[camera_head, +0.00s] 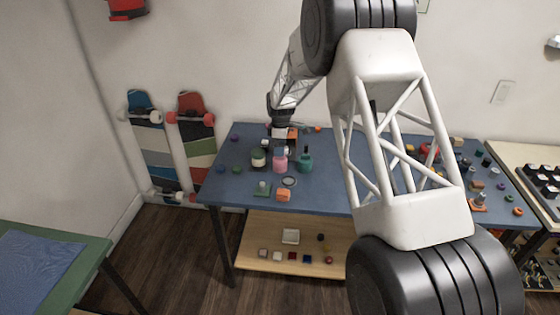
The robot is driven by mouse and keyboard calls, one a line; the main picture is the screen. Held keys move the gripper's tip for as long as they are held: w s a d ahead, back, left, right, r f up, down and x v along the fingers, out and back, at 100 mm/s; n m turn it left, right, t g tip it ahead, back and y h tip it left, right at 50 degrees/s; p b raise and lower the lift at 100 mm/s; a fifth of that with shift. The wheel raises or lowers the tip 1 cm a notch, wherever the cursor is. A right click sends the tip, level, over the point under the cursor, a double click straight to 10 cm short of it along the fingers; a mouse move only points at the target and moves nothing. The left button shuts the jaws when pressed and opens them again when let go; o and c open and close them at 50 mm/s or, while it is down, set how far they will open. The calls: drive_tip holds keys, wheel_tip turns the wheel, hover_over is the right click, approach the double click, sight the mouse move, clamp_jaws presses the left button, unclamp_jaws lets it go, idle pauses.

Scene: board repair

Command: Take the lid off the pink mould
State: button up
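The pink mould (280,163) looks like a small pink, bottle-like piece standing upright on the blue table (325,192). It is between a dark green and cream piece and a teal piece. Its top is too small for me to tell whether a lid sits on it. My gripper (282,139) is above the far left part of the table, just beyond the pink mould in the picture. Its fingers are too small and dark to tell open from shut. An orange and dark shape shows at the gripper; I cannot tell whether it is held.
The green and cream piece (258,158) and teal piece (305,160) stand close on either side. A grey ring (289,182), a green block (262,188) and an orange block (284,195) lie nearer. My arm hides the table's middle. Several small parts lie at the right.

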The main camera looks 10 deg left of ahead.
sight(280, 159)
drive_tip(key=shift+f, duration=0.2)
drive_tip(key=shift+s+f, duration=0.15)
drive_tip(key=shift+f, duration=2.35)
drive_tip(key=c, duration=1)
drive_tip(key=shift+r, duration=0.15)
